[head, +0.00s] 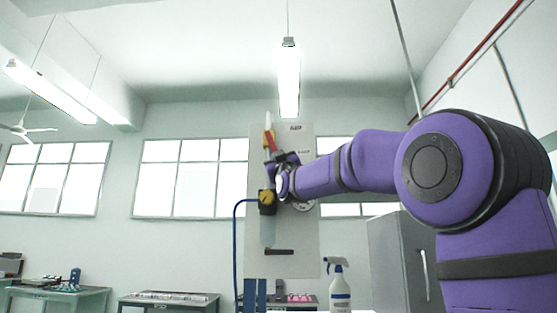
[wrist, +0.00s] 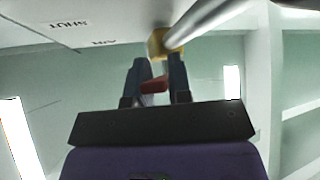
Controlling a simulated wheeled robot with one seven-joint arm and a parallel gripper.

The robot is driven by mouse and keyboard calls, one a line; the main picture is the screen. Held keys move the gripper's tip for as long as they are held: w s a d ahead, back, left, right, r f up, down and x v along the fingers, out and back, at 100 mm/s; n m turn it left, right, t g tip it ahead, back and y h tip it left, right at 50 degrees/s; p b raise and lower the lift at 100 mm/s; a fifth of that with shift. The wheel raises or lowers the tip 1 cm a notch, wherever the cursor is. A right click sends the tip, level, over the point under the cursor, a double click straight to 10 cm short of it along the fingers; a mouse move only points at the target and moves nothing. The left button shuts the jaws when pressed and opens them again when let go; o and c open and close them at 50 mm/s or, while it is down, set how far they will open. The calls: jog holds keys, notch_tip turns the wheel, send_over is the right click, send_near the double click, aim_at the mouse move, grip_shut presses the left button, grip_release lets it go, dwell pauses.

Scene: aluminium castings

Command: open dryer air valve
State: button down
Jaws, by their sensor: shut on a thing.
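The air valve sits high on a pale panel (head: 302,240). Its red handle (head: 269,141) and a yellow part show below a white pipe (head: 268,119) in the head view. In the wrist view my gripper (wrist: 154,86) is shut on the red handle (wrist: 153,86), which lies between its two dark fingers. The yellow valve body (wrist: 158,42) is just beyond the fingertips, beside a grey pipe (wrist: 205,22). My gripper (head: 271,163) also shows in the head view, partly covering the valve's lower side. The handle's exact angle is hard to tell.
Below my gripper are a yellow-and-black unit (head: 267,198), a round gauge (head: 304,206) and a blue hose (head: 236,235). A black bar (head: 265,252) sticks out lower down. A spray bottle (head: 339,288) stands in front. The panel in the wrist view carries SHUT lettering (wrist: 68,24).

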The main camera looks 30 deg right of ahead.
jog(key=c, duration=1)
grip_release()
jog(key=shift+c, duration=0.2)
jog(key=v, duration=1.1)
jog(key=shift+w, duration=0.1)
